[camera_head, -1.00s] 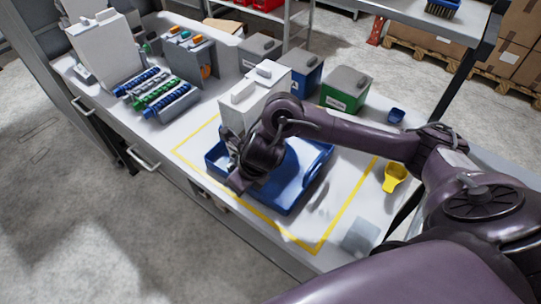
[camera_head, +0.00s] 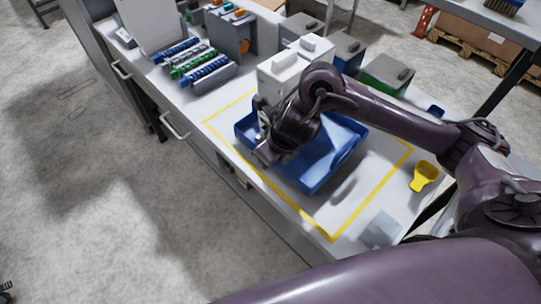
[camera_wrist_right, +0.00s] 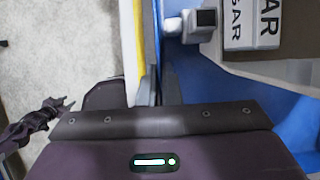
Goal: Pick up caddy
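The caddy is a blue open tray (camera_head: 318,178) on the worktop, inside a yellow-outlined rectangle. Its blue inside also shows in the right wrist view (camera_wrist_right: 190,85). My right gripper (camera_head: 263,150) is at its near-left side wall, its lower part partly hidden behind the wrist. In the right wrist view the fingers (camera_wrist_right: 158,92) are close together at the blue wall and look closed on it. My left gripper (camera_wrist_right: 62,104) shows small at the left of the right wrist view, low beside the bench and away from the caddy; its finger opening is too small to tell.
A white labelled dispenser (camera_head: 282,72) stands at the caddy's far side, partly over it. Grey, blue and green bins (camera_head: 388,74) stand behind. A yellow scoop (camera_head: 424,175) lies to the right. Blue and green racks (camera_head: 200,68) are at the left.

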